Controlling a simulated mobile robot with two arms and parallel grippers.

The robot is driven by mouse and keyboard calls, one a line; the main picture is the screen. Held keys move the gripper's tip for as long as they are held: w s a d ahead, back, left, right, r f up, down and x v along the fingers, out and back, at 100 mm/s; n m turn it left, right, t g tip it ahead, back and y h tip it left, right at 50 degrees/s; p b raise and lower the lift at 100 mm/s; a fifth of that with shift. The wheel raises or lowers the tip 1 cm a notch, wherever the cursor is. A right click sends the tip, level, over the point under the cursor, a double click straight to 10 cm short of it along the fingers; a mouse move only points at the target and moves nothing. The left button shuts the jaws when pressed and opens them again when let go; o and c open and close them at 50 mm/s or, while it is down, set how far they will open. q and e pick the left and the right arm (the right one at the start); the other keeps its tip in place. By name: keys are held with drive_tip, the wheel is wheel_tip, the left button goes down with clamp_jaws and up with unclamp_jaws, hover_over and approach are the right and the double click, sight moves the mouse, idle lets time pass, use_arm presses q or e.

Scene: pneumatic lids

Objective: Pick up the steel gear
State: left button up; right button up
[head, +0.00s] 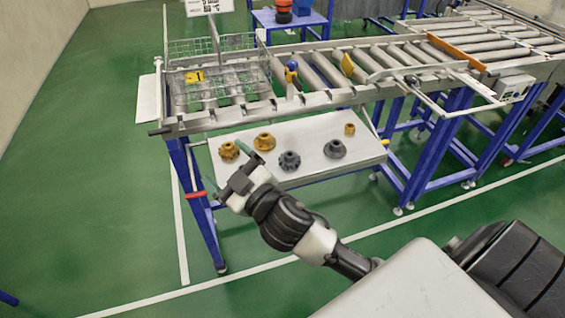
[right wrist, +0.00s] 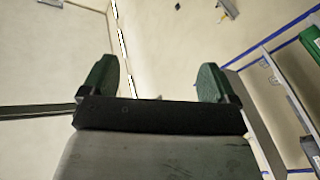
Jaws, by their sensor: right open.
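Two grey metal parts sit on the pale shelf (head: 318,128) in the head view. One is a dark grey toothed gear (head: 289,161) near the shelf's front edge. The other is a grey flanged part (head: 335,149) to its right, and its teeth are hard to make out. My right gripper (head: 231,169) is left of the dark gear, near the shelf's front left corner. In the right wrist view, its green fingers (right wrist: 160,82) are wide apart with nothing between them. No gear shows in that view. My left gripper is not in view.
Two gold gears, one left (head: 228,151) and one further right (head: 264,142), and a small gold part (head: 350,129) share the shelf. A roller conveyor (head: 330,72) with a wire basket (head: 215,65) stands above and behind it. Green floor in front is clear.

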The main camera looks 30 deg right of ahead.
drive_tip(key=w+a+r+n+y, duration=0.2)
drive_tip(key=a+r+n+y, duration=0.25)
drive_tip(key=n+y, duration=0.25)
drive_tip(key=n+g+h, duration=1.1)
drive_tip(key=n+g, duration=0.4)
drive_tip(key=g, duration=0.4)
approach(290, 154)
drive_tip(key=shift+w+d, duration=0.25)
drive_tip(key=shift+d, duration=0.4)
wheel_tip(290, 154, down, 5)
drive_tip(key=shift+a+r+p, duration=0.1)
drive_tip(key=shift+r+p, duration=0.05)
drive_tip(key=shift+p, duration=0.3)
drive_tip(key=shift+s+a+f+p, duration=0.15)
drive_tip(key=shift+f+p, duration=0.15)
drive_tip(key=shift+f, duration=0.25)
drive_tip(key=f, duration=0.1)
drive_tip(key=f+p, duration=0.1)
drive_tip(key=f, duration=0.1)
drive_tip(key=shift+a+f, duration=0.25)
drive_tip(key=shift+a, duration=0.15)
drive_tip(key=shift+f, duration=0.45)
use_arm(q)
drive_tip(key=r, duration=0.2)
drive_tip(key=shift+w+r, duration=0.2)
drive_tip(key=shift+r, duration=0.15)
